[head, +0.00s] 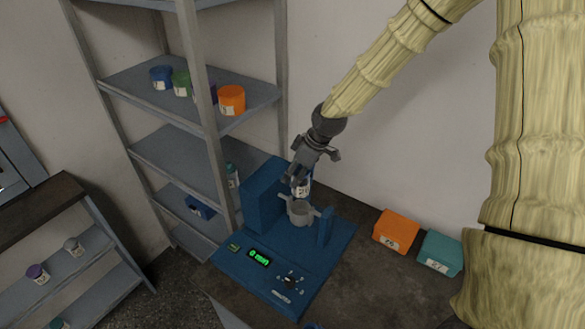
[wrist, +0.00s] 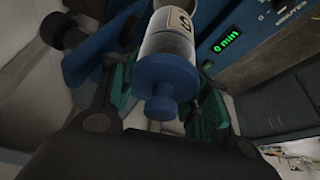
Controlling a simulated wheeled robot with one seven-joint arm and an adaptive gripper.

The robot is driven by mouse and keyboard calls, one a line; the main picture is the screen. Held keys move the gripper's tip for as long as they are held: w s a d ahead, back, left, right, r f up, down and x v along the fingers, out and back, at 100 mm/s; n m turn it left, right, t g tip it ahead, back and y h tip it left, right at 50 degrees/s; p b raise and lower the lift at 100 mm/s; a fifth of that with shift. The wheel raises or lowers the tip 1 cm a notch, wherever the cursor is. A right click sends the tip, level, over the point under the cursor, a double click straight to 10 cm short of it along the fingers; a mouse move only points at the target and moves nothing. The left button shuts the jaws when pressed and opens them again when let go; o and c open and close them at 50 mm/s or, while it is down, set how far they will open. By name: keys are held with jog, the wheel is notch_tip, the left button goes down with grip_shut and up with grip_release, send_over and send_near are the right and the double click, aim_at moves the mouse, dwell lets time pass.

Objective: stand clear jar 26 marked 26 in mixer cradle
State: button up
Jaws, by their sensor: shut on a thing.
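My gripper (head: 298,175) is shut on a clear jar (head: 303,187) with a white label; the marking is too small to read surely. In the wrist view the jar (wrist: 168,45) has a blue knobbed lid (wrist: 162,82) facing the camera, and its label is partly cut off. The mixer cradle (head: 301,214) is a grey cup with side arms on the blue mixer (head: 262,196). The jar is held at or just above the cradle's mouth; I cannot tell whether its bottom is inside. In the wrist view the gripper fingers (wrist: 160,88) flank the jar.
The mixer's green display (head: 259,257) reads 0 min. Orange (head: 396,231) and teal (head: 440,253) boxes stand on the bench to the right. A grey shelf (head: 150,90) at the left holds blue, green and orange (head: 231,100) jars. A low rack (head: 70,265) stands further left.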

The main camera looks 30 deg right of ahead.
aim_at(295, 193)
jog(key=shift+s+f+b, duration=0.1)
jog(key=shift+f+b, duration=1.9)
jog(key=shift+f, duration=0.7)
jog(key=shift+s+a, duration=0.2)
jog(key=shift+a, duration=0.1)
jog(key=shift+f, duration=0.75)
jog(key=shift+s+f+b, duration=0.15)
jog(key=shift+f+b, duration=0.15)
jog(key=shift+w+f, duration=0.2)
jog(key=shift+c, duration=0.4)
jog(key=shift+s+r, duration=0.1)
jog(key=shift+f+b, duration=0.5)
jog(key=shift+f, duration=0.55)
